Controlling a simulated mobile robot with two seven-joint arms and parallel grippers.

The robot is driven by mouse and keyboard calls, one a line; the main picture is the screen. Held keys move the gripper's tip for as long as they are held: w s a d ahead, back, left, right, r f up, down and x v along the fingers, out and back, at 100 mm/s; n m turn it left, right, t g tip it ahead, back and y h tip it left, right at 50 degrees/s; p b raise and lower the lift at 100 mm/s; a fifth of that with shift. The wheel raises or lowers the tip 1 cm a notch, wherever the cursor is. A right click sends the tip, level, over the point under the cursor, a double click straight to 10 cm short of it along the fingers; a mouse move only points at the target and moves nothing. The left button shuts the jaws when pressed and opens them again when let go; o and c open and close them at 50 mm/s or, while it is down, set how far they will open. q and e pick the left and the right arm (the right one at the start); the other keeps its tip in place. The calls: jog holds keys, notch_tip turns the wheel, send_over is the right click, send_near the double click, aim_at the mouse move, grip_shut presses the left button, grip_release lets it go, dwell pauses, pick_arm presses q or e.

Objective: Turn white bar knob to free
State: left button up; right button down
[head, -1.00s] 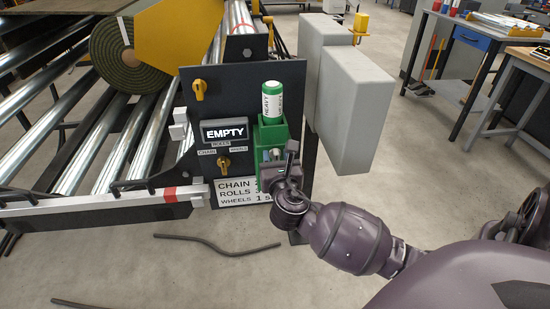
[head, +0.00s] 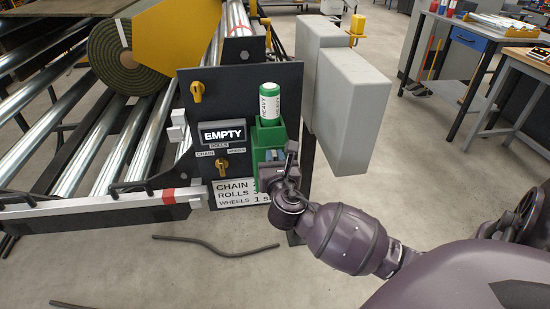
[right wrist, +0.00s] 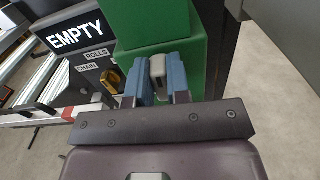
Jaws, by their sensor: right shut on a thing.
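The white bar knob (right wrist: 157,66) is a small pale grey-white bar on the front of a green box (right wrist: 190,30). It stands between the two blue fingers of my right gripper (right wrist: 157,80) in the right wrist view, which are shut on it. In the head view my right gripper (head: 276,162) is at the lower front of the green box (head: 268,135) and hides most of the knob there. The knob's exact angle is hard to tell. My left gripper is not in view.
The green box holds a white-and-green cylinder (head: 270,103) marked HEAVY. Left of it, a dark panel (head: 233,85) carries an EMPTY display (head: 222,133) and two yellow knobs (head: 222,164). Grey boxes (head: 352,112) stand close on the right. A roller conveyor with a turf roll (head: 128,55) is at left.

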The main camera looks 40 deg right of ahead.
jog(key=m, duration=0.1)
jog(key=m+p, duration=0.1)
jog(key=shift+s+d+r+m, duration=0.1)
jog(key=shift+r+m, duration=0.05)
jog(key=shift+m, duration=0.25)
jog(key=m, duration=0.3)
jog(key=m+p, duration=0.1)
jog(key=m, duration=0.1)
jog(key=shift+s+d+f+m, duration=0.1)
jog(key=shift+d+f+m, duration=0.1)
jog(key=shift+f+m, duration=0.15)
jog(key=shift+s+d+f+m+b, duration=0.1)
jog(key=shift+f+m+b, duration=0.1)
jog(key=shift+m, duration=1.25)
jog(key=shift+w+f+m+b, duration=0.1)
jog(key=shift+m+b, duration=0.1)
jog(key=shift+m, duration=1.25)
jog(key=shift+s+d+f+m+b, duration=0.1)
jog(key=shift+m+b, duration=0.1)
jog(key=shift+m, duration=1.25)
jog(key=c, duration=1.1)
grip_release()
